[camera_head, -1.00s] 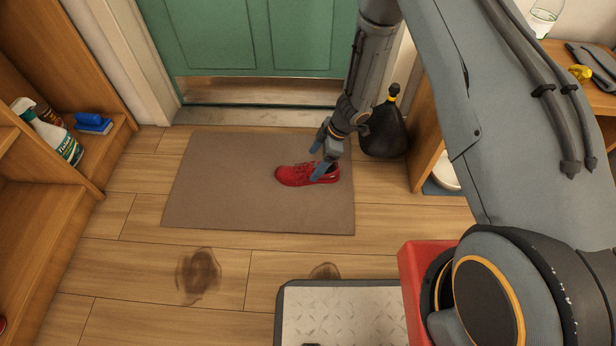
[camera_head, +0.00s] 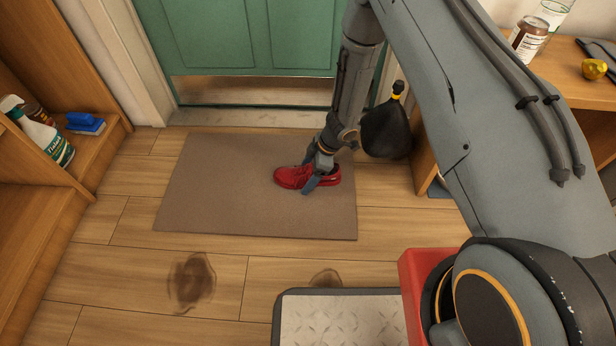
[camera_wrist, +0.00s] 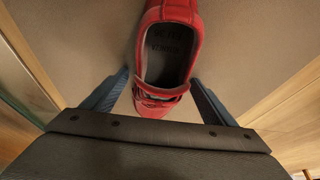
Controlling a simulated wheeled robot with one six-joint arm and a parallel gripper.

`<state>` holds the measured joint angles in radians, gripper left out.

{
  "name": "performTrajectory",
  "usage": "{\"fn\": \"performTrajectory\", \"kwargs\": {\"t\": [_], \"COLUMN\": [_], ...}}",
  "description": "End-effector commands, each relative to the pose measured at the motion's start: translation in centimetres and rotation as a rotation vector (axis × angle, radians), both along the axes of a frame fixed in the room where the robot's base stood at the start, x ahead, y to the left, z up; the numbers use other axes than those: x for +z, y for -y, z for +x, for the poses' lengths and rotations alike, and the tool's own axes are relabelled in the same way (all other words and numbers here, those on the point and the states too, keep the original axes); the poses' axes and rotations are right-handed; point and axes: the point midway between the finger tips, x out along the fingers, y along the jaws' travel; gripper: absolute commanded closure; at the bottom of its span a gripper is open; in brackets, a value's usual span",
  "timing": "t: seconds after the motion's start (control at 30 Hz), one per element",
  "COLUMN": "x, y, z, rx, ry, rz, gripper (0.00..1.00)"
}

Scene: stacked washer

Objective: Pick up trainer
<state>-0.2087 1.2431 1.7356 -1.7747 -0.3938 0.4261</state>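The red trainer (camera_head: 292,177) lies upright on the brown doormat (camera_head: 230,215), its toe pointing left in the head view. My gripper (camera_head: 309,178) is down over the trainer, its blue-grey fingers on either side of it. The gripper is open around the shoe.
A green door (camera_head: 245,40) stands behind the mat. A black bag (camera_head: 387,130) is close to my forearm on the right, beside a wooden bench (camera_head: 575,85). Wooden shelves (camera_head: 40,230) with a spray bottle (camera_head: 42,135) and blue brush (camera_head: 86,123) stand left. Dark stains (camera_head: 192,282) mark the floor.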

Motion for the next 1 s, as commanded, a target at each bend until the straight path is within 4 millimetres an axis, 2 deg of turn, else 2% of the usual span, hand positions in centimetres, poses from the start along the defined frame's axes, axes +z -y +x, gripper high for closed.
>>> {"fn": "performTrajectory", "kwargs": {"t": [0.03,0.27,0.3,0.57,0.67,1.0], "x": [0.0,0.0,0.0,0.5,1.8,8.1], "y": [0.0,0.0,0.0,0.0,0.0,0.0], "z": [0.0,0.0,0.0,0.0,0.0,-0.1], "rx": [0.0,0.0,0.0,0.001,0.001,0.001], "ry": [0.0,-0.001,0.0,0.0,0.0,0.001], "rz": [0.0,0.0,0.0,0.0,0.0,0.001], "gripper": [0.3,0.68,0.7,0.7,0.7,0.7]}}
